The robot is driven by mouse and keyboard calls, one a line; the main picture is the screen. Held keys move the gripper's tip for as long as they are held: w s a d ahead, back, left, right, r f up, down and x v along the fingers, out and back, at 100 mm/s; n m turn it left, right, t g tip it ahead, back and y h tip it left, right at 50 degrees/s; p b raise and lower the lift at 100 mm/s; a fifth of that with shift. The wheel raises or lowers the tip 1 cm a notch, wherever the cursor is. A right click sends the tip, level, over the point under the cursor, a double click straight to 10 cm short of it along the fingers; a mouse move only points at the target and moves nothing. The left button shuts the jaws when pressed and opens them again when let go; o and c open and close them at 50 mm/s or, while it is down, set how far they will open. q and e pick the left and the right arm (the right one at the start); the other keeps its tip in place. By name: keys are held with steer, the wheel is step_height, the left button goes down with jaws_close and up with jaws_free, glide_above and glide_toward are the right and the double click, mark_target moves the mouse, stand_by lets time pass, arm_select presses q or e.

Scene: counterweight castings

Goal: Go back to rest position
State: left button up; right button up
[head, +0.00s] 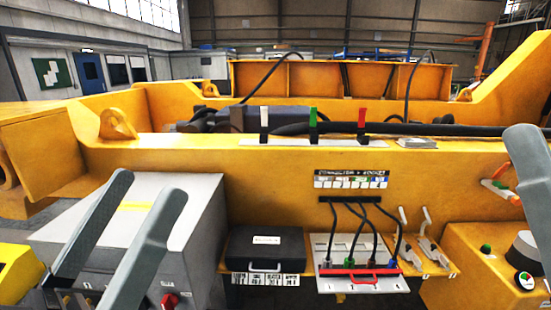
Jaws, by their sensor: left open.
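My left gripper (148,188) is at the lower left, in front of a grey metal cabinet (185,215). Its two grey fingers stand wide apart, with nothing between them. One grey finger of my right gripper (530,180) comes in at the right edge, in front of the yellow frame. Its other finger is out of view, so I cannot tell how far apart they are.
A large yellow casting frame (275,180) spans the view. A black case (265,248) and a socket panel (350,285) with several plugged cables sit on a low ledge at the centre. A yellow control box (460,285) stands at the right.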

arm_select(q)
steer(key=s+a+r+n+t+y+p, duration=0.35)
steer(key=a+r+y, duration=0.25)
steer(key=r+y, duration=0.35)
step_height(320, 180, up, 29)
steer(key=p, duration=2.9)
steer(key=shift+w+f+m+p, duration=0.15)
steer(key=shift+w+m+p, duration=0.25)
steer(key=shift+w+m, duration=0.05)
steer(key=shift+t, duration=0.25)
